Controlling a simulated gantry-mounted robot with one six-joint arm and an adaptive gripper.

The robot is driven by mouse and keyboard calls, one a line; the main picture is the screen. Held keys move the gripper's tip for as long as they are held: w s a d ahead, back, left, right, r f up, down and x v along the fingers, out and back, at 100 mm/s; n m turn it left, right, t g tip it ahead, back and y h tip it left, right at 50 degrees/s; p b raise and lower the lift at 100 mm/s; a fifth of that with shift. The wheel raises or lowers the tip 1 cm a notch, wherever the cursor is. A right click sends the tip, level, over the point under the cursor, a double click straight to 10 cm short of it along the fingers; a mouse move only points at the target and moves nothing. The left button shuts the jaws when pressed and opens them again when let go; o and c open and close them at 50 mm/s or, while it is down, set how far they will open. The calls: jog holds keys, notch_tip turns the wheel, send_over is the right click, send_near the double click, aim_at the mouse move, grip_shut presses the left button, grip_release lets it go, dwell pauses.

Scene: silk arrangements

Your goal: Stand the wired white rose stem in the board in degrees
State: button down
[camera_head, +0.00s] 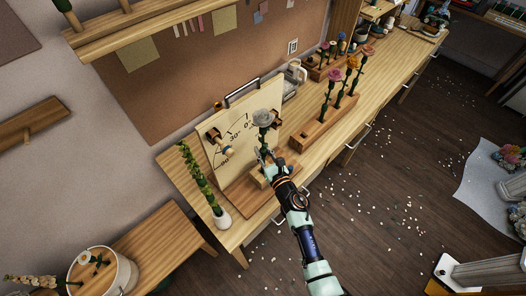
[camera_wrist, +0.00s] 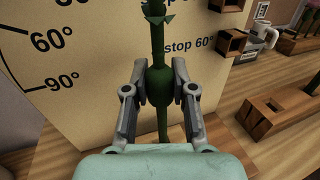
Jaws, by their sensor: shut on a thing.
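My gripper (camera_head: 267,157) is shut on the green stem of the white rose (camera_head: 262,118), in front of the degree board (camera_head: 250,101). The stem stands roughly upright, with the pale bloom above my fingers. In the wrist view the stem's thick green bulge (camera_wrist: 159,86) is between my two fingers, and the thin lower stem runs down behind my gripper body. The bloom is out of that view. The board (camera_wrist: 95,60) behind shows 60° and 90° marks and the words "stop 60". The stem's lower end is hidden, so I cannot tell whether it touches anything.
A wooden block with several upright roses (camera_head: 312,134) stands right of the board. A small wooden block (camera_wrist: 231,41) sits at the board's right edge. A white vase with a tall leafy stem (camera_head: 222,217) stands at the bench's left front. A mug (camera_wrist: 262,36) is behind.

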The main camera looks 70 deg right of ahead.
jog(key=shift+f+b, duration=2.75)
dwell(0.8)
jog(key=c, duration=0.9)
grip_release()
jog(key=shift+o, duration=0.3)
jog(key=o, duration=0.6)
jog(key=shift+a, duration=0.1)
